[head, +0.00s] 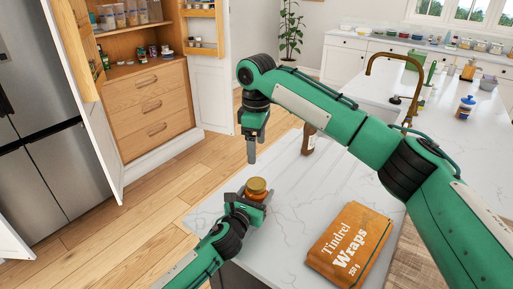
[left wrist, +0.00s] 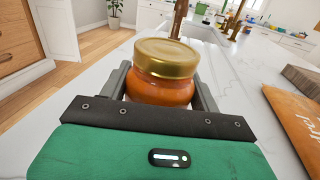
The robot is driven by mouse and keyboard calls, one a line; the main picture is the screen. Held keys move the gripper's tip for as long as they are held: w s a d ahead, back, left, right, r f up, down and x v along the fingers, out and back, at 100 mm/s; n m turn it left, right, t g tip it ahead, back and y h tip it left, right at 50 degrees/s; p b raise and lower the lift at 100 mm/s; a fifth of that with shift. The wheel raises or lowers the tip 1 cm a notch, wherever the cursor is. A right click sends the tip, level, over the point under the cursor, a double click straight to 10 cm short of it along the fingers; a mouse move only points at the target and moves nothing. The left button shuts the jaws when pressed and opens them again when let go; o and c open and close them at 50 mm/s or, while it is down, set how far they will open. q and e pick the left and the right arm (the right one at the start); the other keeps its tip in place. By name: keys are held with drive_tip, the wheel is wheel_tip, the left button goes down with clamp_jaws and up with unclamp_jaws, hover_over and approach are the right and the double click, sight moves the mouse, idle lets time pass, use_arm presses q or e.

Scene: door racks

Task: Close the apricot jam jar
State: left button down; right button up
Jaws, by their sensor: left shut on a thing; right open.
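The apricot jam jar (head: 255,192) stands upright near the left edge of the white marble counter. It holds orange jam, and a gold lid (left wrist: 167,58) sits on top of it in the left wrist view. I cannot tell whether the lid is tight. My left gripper (head: 252,204) is shut on the jar's body, with a finger on each side in the left wrist view. My right gripper (head: 252,150) is open and empty, pointing down above and slightly behind the jar, clear of the lid.
An orange Tindrel Wraps packet (head: 349,245) lies on the counter to the right. A brown bottle (head: 309,139) stands behind, near my right arm. A brass tap (head: 400,62) rises at the sink. The marble between the jar and the packet is clear.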

use_arm(q)
drive_tip(key=shift+c, duration=1.3)
unclamp_jaws()
drive_tip(key=b+v, duration=0.1)
drive_tip(key=v, duration=1.2)
drive_tip(key=shift+s+a+b, duration=0.2)
drive_tip(key=shift+s+b, duration=0.15)
drive_tip(key=shift+b, duration=0.05)
